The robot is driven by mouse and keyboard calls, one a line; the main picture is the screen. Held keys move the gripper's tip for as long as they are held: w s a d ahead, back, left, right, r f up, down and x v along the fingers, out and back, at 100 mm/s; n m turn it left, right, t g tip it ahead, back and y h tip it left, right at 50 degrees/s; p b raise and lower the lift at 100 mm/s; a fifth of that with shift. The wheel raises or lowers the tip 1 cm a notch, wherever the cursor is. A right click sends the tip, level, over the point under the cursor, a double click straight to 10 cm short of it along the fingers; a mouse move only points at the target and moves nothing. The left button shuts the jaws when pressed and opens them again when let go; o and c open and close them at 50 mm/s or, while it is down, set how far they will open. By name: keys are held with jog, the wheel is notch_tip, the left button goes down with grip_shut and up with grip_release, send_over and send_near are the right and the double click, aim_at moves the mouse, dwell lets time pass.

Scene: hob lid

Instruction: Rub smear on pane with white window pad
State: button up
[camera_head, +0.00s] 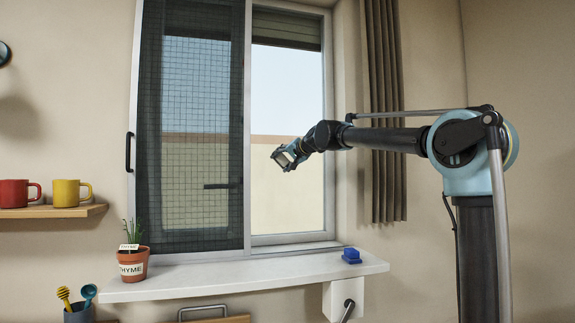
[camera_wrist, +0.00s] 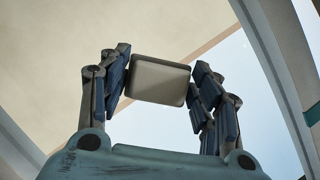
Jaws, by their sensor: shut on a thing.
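My gripper (camera_head: 287,158) is in front of the right-hand window pane (camera_head: 285,95), at about mid-height. In the wrist view my gripper (camera_wrist: 161,80) is shut on the white window pad (camera_wrist: 157,83), which looks greyish in shade and sits between both fingers. The pane shows behind the pad in the wrist view. I cannot tell whether the pad touches the glass. No smear stands out clearly on the pane in either view.
A dark mesh screen (camera_head: 192,120) covers the left half of the window. A blue object (camera_head: 351,256) and a potted thyme plant (camera_head: 133,264) stand on the white sill (camera_head: 235,276). A curtain (camera_head: 384,110) hangs at the right. Mugs (camera_head: 68,194) sit on a left shelf.

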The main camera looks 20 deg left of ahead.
jog(key=shift+s+d, duration=0.1)
jog(key=shift+s+d, duration=0.5)
jog(key=shift+s, duration=0.3)
jog(key=shift+s+d, duration=0.5)
jog(key=shift+s, duration=0.35)
jog(key=shift+s+d, duration=0.5)
jog(key=shift+s, duration=0.3)
jog(key=shift+s+d, duration=0.4)
jog(key=shift+s, duration=0.25)
jog(key=shift+s+d, duration=0.4)
jog(key=shift+s, duration=0.2)
